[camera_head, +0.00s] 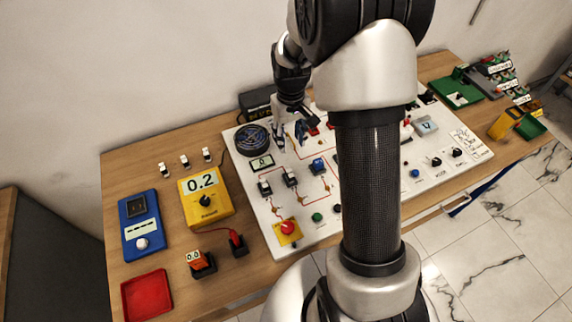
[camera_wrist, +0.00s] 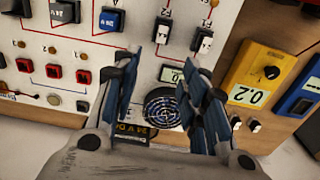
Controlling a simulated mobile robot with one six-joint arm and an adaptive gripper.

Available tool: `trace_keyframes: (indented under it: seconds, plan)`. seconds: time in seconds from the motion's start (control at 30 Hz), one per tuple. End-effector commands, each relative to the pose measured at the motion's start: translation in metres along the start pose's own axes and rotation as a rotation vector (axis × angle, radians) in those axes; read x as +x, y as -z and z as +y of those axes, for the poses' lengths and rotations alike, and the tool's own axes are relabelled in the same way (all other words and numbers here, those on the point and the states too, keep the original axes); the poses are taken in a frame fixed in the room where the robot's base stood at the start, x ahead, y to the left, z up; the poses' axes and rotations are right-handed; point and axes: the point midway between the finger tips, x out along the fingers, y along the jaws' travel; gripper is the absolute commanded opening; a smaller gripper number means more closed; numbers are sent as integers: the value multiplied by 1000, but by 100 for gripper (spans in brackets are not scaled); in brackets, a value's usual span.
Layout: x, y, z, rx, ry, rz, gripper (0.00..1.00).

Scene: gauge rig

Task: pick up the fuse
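My gripper (camera_wrist: 164,70) is open in the wrist view, with its two blue-padded fingers apart and nothing between them. In the head view my gripper (camera_head: 291,135) hangs over the upper left part of the white panel (camera_head: 250,195), beside the round dark grille (camera_head: 253,140). The grille (camera_wrist: 160,106) shows between and behind the fingers in the wrist view. I cannot tell for sure which piece is the fuse. Small white-and-black pieces (camera_head: 185,161) stand on the table left of the panel. My arm hides the panel's middle.
A yellow meter (camera_head: 207,211) reading 0.2, a blue device (camera_head: 140,212) and a red tray (camera_head: 147,295) lie left of the panel. A black box (camera_head: 256,101) stands behind it. A green tray (camera_head: 459,93) is at the right. Some bare wood (camera_head: 130,170) shows at the left.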

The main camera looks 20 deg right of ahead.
Motion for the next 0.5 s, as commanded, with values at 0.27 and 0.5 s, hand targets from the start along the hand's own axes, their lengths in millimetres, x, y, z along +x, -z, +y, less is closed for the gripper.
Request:
trace_keyframes:
  seconds: [0.27,0.5]
  plan:
    - [63,-2,-1,0,1,-5,40]
    - [103,-2,-1,0,0,-2,40]
